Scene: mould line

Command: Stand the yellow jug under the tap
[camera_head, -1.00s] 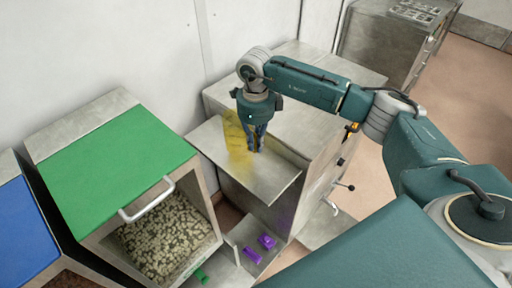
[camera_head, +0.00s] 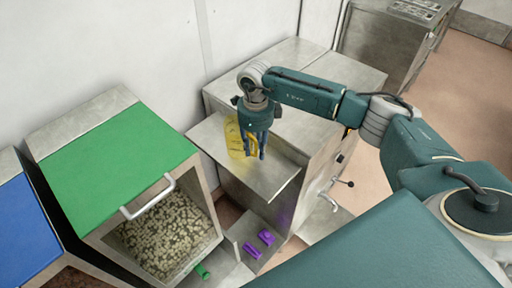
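The yellow jug (camera_head: 235,140) is see-through and stands on the metal shelf (camera_head: 272,184) on the front of a steel cabinet. My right gripper (camera_head: 256,157) points down at the jug's right side, in front of part of it. Its two fingers are apart, with some yellow showing between them; whether they touch the jug I cannot tell. A tap-like fitting (camera_head: 329,198) with a black-knobbed lever (camera_head: 346,183) sticks out from the cabinet's right side, low down, to the right of the jug. My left gripper is out of view.
A bin with a green lid (camera_head: 115,160) and white handle, full of pale pellets (camera_head: 165,235), stands left of the cabinet. A blue-lidded bin (camera_head: 22,235) is farther left. Purple pieces (camera_head: 265,238) lie in a low tray below the shelf. Floor is free at right.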

